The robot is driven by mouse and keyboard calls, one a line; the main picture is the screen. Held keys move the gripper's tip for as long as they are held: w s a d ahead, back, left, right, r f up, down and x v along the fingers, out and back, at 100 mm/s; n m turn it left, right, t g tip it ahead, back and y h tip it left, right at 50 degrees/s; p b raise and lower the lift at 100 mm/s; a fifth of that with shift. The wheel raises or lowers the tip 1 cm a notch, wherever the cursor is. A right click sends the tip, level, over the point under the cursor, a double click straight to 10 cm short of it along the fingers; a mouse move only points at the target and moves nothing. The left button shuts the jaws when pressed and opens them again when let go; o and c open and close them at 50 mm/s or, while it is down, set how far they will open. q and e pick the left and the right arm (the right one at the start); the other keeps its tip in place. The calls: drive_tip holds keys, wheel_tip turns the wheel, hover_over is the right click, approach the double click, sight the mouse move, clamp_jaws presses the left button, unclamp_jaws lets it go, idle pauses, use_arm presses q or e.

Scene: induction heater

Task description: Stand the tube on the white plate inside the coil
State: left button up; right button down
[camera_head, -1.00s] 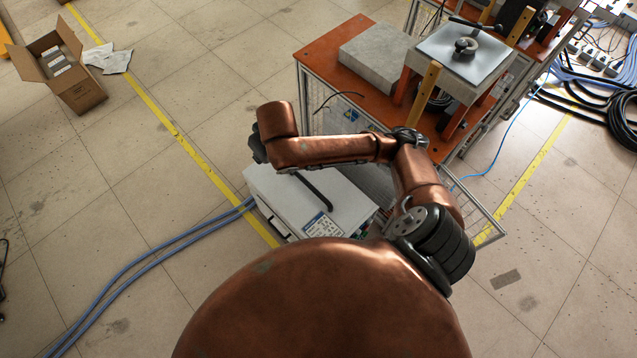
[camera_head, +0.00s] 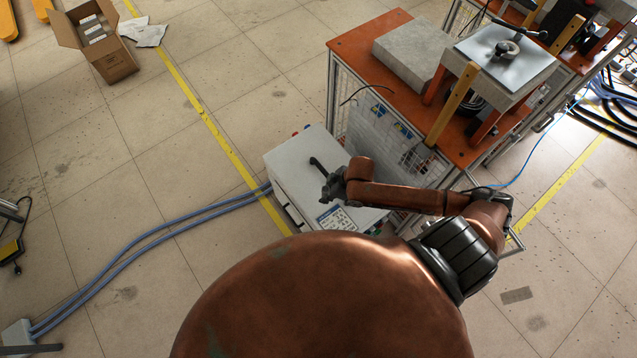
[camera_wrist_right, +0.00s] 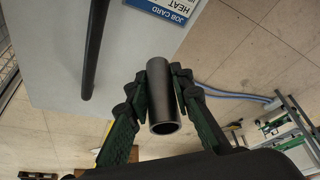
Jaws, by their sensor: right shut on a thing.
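My right gripper (camera_head: 331,188) is over the white cabinet. In the right wrist view its green-and-black fingers (camera_wrist_right: 162,100) are shut on a dark grey tube (camera_wrist_right: 160,88), one on each side. The tube's open round end faces the camera. I cannot pick out the tube in the head view. The white plate (camera_head: 482,45) lies on a raised grey block at the upper right, well away from the gripper. A small dark ring-shaped coil (camera_head: 507,48) is on the plate. My left gripper is out of view.
The white cabinet (camera_head: 300,160) has a black bar and a job card (camera_head: 337,219). Behind it is an orange-topped bench (camera_head: 360,45) with a grey slab (camera_head: 411,48). A wooden post (camera_head: 453,103) stands before the plate. Blue hoses (camera_head: 150,237) cross the floor.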

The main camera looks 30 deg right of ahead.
drive_tip(key=w+f+b, duration=0.1)
drive_tip(key=w+f, duration=0.1)
drive_tip(key=w, duration=0.3)
drive_tip(key=b, duration=0.2)
approach(312, 187)
drive_tip(key=shift+w+a+f, duration=0.15)
drive_tip(key=shift+a+f, duration=0.15)
drive_tip(key=shift+a, duration=0.15)
drive_tip(key=shift+w+a+f, duration=0.15)
drive_tip(key=shift+a+f, duration=0.15)
drive_tip(key=shift+a, duration=0.15)
drive_tip(key=shift+w+f, duration=0.25)
drive_tip(key=shift+w, duration=0.05)
drive_tip(key=f+b, duration=0.1)
drive_tip(key=f, duration=0.3)
drive_tip(key=shift+w+d+b, duration=0.1)
drive_tip(key=shift+w+b, duration=0.15)
drive_tip(key=shift+b, duration=0.15)
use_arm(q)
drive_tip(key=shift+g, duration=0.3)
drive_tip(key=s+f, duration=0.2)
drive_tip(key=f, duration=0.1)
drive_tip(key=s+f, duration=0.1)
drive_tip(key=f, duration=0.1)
use_arm(e)
drive_tip(key=shift+r, duration=0.15)
drive_tip(key=c, duration=1.7)
unclamp_jaws()
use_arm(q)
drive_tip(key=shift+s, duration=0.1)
